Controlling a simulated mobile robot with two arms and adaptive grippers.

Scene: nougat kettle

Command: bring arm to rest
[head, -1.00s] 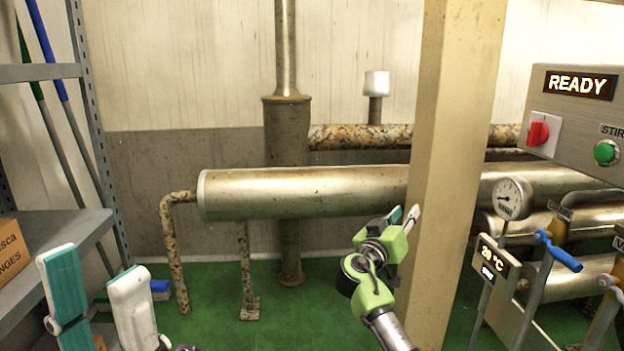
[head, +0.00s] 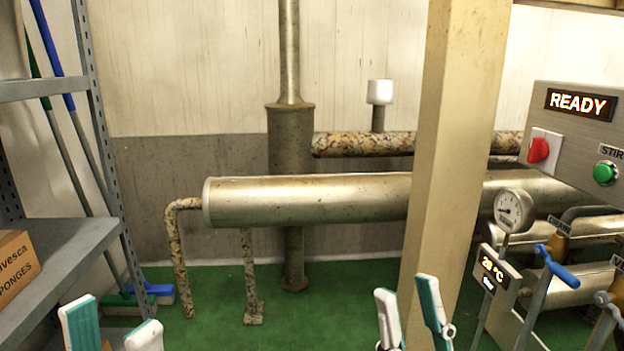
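My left gripper (head: 113,318) shows at the bottom left edge of the head view, with only its upper fingers in the picture. Its two fingers are apart with nothing between them. My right gripper (head: 408,296) is at the bottom, in front of the foot of the beige post. Its fingers point up, stand apart and hold nothing. The rest of both arms is out of view.
A beige post (head: 452,140) rises behind my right gripper. The control panel (head: 575,140) reads READY; a gauge (head: 514,211) and blue-handled valve (head: 558,266) stand below it. A grey shelf (head: 60,255) with a box (head: 18,268) is at the left.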

